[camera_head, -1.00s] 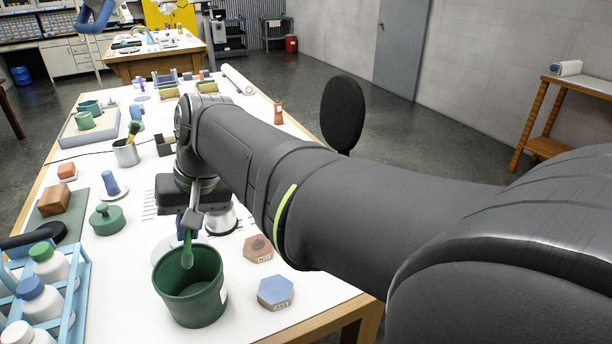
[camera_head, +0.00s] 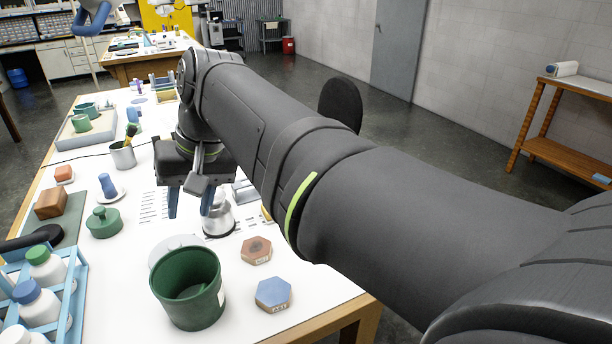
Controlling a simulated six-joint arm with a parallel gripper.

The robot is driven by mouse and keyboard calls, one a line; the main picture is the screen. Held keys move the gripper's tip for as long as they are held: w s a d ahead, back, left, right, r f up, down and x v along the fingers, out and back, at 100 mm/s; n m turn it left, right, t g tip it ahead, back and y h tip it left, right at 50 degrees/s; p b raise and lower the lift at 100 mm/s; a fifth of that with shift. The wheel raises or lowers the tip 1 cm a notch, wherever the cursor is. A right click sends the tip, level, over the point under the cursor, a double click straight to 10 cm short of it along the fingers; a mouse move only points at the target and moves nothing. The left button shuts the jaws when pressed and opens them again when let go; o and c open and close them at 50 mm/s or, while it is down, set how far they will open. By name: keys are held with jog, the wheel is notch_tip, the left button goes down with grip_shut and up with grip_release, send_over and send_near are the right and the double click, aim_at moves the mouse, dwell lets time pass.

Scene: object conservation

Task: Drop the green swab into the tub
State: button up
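The dark green tub (camera_head: 172,308) stands upright near the front of the white table. My gripper (camera_head: 190,208) is above and behind the tub, pointing down. Its two blue fingers are spread apart with nothing between them. The green swab is not clearly seen. A faint lighter green shape (camera_head: 196,290) shows low inside the tub; it may be the swab, but green on green makes it hard to tell.
A brown hexagonal tile (camera_head: 256,250) and a blue one (camera_head: 273,293) lie right of the tub. A blue bottle rack (camera_head: 72,300) and a green lidded pot (camera_head: 104,222) are to its left. A silver cup (camera_head: 122,156) stands further back.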

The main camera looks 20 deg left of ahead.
jog(key=s+v, duration=0.1)
jog(key=v, duration=1)
jog(key=shift+w, duration=0.5)
jog(key=x, duration=1.6)
jog(key=shift+a, duration=0.25)
